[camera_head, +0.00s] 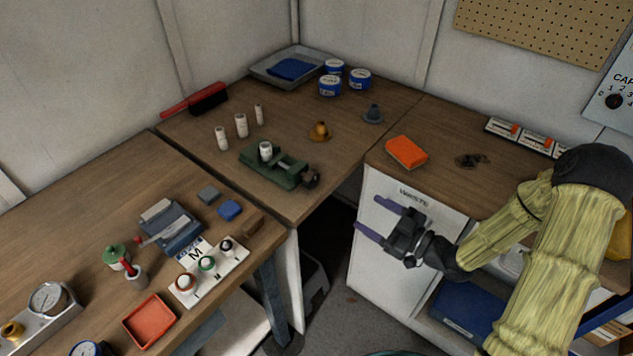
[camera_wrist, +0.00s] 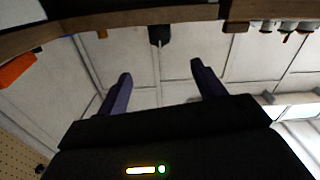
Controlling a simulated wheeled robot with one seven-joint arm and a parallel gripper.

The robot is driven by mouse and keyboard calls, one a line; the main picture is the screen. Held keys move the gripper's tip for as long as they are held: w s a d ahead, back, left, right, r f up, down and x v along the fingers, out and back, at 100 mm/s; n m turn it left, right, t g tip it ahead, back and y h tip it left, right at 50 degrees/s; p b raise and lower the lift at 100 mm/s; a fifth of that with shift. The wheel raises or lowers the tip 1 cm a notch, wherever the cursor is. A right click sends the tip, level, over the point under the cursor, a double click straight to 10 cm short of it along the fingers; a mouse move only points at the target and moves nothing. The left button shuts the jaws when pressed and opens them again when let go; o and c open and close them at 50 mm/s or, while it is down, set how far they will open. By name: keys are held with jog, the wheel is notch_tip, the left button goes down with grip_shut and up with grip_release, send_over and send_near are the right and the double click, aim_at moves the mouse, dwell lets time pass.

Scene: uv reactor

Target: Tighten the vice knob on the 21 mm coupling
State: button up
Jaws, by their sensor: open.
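The green vice (camera_head: 268,170) sits near the front edge of the corner bench. A white cylindrical coupling (camera_head: 266,151) stands upright in it; I cannot tell how firmly it is held. The dark vice knob (camera_head: 311,178) is at the vice's right end, by the bench edge. A dark knob-like shape (camera_wrist: 160,35) shows at the bench edge in the wrist view, beyond my fingers. My gripper (camera_head: 377,218) is open and empty, in front of the white cabinet, right of and lower than the knob. Its two purple fingers also show in the wrist view (camera_wrist: 160,88), apart with nothing between them.
Three white couplings (camera_head: 241,125) stand behind the vice. A brown funnel-like piece (camera_head: 320,131) and a grey one (camera_head: 373,114) stand to its right. An orange block (camera_head: 406,152) lies on the right bench. A dark gap separates the benches below the knob.

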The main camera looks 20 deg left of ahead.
aim_at(315, 181)
jog(key=shift+a, duration=0.15)
jog(key=p+x, duration=0.3)
jog(key=x, duration=1.4)
jog(key=shift+w+a, duration=0.1)
jog(key=shift+w, duration=0.1)
jog(key=c, duration=1)
